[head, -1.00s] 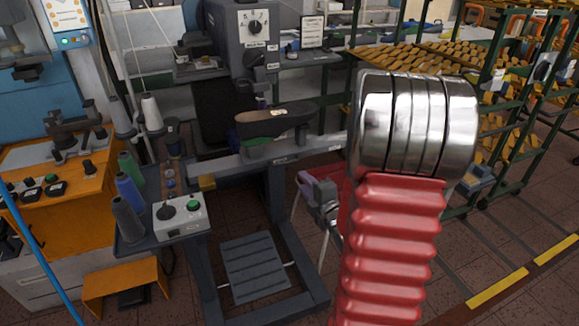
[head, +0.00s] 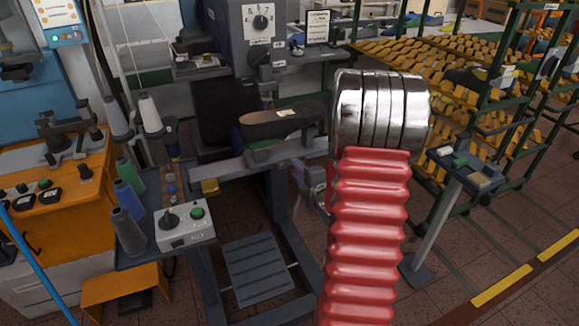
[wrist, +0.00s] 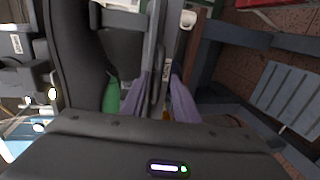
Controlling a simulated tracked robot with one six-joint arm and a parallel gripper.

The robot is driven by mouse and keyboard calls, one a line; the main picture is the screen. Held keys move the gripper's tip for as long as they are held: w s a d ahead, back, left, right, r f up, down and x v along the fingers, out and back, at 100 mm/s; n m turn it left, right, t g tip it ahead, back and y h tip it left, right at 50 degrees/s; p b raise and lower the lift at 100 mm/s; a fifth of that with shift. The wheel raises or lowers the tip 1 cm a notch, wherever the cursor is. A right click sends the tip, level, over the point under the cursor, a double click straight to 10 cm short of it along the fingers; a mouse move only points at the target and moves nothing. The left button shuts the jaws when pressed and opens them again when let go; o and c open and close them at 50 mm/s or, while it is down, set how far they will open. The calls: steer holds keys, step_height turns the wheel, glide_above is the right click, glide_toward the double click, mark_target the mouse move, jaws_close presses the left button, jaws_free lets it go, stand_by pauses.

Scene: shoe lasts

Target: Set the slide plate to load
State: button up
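The slide plate appears to be the pale grey bar (head: 235,164) running across the front of the grey machine, with a brass-coloured block (head: 209,187) at its left end. A dark shoe (head: 282,121) sits sole up over a green support (head: 264,151) above the bar. My gripper (head: 302,175) is by the bar's right part, largely hidden behind my red arm in the head view. In the wrist view, my gripper's purple fingers (wrist: 160,92) stand apart with a grey bar (wrist: 155,45) running between them. I cannot tell whether they touch it.
A control box (head: 184,225) with a knob and green button stands at left beside thread cones (head: 128,222). A slatted pedal (head: 258,268) lies below. A small stand (head: 435,235) and green racks of lasts (head: 480,110) are at right.

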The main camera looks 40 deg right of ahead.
steer(key=shift+w+d, duration=0.1)
steer(key=shift+w, duration=0.35)
steer(key=shift+f, duration=0.1)
jaws_close()
